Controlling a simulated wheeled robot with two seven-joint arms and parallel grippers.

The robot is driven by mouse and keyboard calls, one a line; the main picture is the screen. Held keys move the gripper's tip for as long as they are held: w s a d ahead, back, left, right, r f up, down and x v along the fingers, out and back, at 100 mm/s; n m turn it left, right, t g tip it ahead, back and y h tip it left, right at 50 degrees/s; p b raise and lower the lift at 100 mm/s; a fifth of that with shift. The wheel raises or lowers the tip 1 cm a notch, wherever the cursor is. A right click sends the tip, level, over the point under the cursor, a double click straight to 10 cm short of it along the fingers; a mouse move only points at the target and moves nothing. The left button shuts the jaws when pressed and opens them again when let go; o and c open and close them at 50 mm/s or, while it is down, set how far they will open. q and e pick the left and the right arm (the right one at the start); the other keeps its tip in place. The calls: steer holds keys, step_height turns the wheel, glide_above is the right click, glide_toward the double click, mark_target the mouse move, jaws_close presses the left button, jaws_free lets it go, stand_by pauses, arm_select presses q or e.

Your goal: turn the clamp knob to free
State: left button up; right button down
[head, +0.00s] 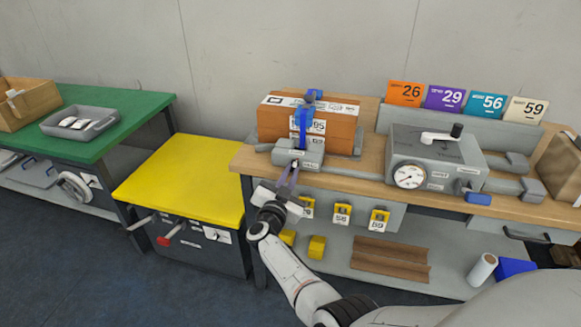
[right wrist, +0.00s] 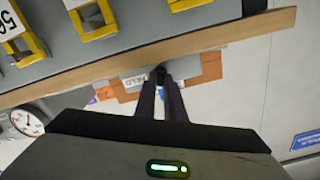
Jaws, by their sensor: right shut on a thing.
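A grey clamp block (head: 310,152) with a blue clamp arm (head: 305,122) stands at the front of an orange-brown box (head: 277,124); the blue arm reaches up over the box's front and top. My right gripper (head: 294,167) reaches up to the front of the clamp block. In the right wrist view, its two fingers (right wrist: 161,88) are shut on the small dark clamp knob (right wrist: 159,72), which the fingers mostly hide. A small label (right wrist: 134,82) beside the knob appears to read HELD. My left gripper is in neither view.
The wooden bench edge (head: 345,183) runs just below the clamp, with yellow numbered holders (head: 342,215) hanging under it. A grey gauge box (head: 436,165) with a crank stands to the right. A yellow-topped cabinet (head: 183,182) and a green table (head: 125,102) are left.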

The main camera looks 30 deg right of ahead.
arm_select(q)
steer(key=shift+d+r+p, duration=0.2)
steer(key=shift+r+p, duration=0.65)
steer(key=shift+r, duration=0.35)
arm_select(e)
steer(key=n, duration=0.4)
steer(key=shift+n, duration=0.4)
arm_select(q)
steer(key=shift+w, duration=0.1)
arm_select(e)
steer(key=c, duration=2.1)
jaws_free()
